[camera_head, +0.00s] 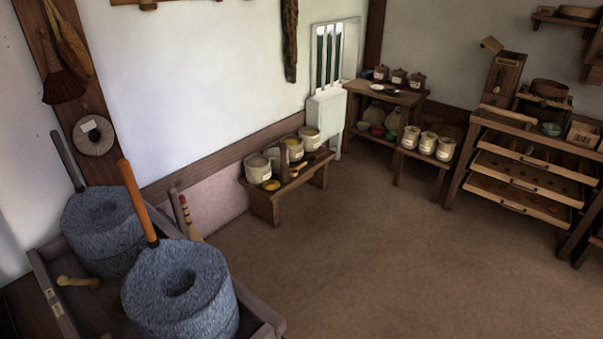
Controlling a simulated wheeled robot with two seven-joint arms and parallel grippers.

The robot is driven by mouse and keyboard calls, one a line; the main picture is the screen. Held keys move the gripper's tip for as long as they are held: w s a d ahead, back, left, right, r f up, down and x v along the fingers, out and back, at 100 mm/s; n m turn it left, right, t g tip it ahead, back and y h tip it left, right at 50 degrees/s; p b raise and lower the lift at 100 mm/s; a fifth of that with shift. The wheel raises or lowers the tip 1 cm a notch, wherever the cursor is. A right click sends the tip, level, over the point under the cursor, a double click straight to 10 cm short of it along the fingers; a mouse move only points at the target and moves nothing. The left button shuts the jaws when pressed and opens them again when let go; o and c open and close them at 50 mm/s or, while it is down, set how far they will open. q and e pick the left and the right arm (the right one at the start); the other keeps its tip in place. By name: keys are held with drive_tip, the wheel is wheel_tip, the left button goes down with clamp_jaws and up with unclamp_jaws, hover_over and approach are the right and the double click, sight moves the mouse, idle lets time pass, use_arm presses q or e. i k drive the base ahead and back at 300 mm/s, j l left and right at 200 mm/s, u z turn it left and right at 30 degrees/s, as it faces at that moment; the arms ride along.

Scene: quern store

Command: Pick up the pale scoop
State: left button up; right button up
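Neither of my grippers is in view. A small pale white item (376,87) lies on top of the corner table (410,99), and it is too small to tell whether it is a scoop or a dish. A tan wooden piece with a knobbed end (78,282) lies in the wooden trough (262,316) beside the grey querns. A small brown scoop-like thing (299,168) sits among the pots on the low bench (268,204). I cannot tell for certain which of these is the pale scoop.
Two grey stone querns (180,295) with upright handles fill the trough at the lower left. Pale jars (427,143) stand on a low stand by the corner table. A rack with sloping trays (520,174) stands at the right. The brown floor (390,260) between is clear.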

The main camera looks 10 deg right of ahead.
sight(293, 172)
drive_tip(key=i+l+z, duration=0.3)
drive_tip(key=l, duration=0.2)
drive_tip(key=i+l+z, duration=0.25)
drive_tip(key=l, duration=0.25)
drive_tip(key=i+l+z, duration=0.4)
drive_tip(key=i+l, duration=0.15)
drive_tip(key=i+l+z, duration=0.1)
drive_tip(key=i, duration=0.4)
drive_tip(key=i+u, duration=0.7)
drive_tip(key=i+l+u, duration=0.15)
drive_tip(key=i+u, duration=0.2)
drive_tip(key=i+j+u, duration=0.15)
drive_tip(key=i+u, duration=0.2)
drive_tip(key=i, duration=0.2)
drive_tip(key=i+u, duration=0.3)
drive_tip(key=i, duration=0.2)
drive_tip(key=i+j, duration=0.15)
drive_tip(key=i, duration=0.35)
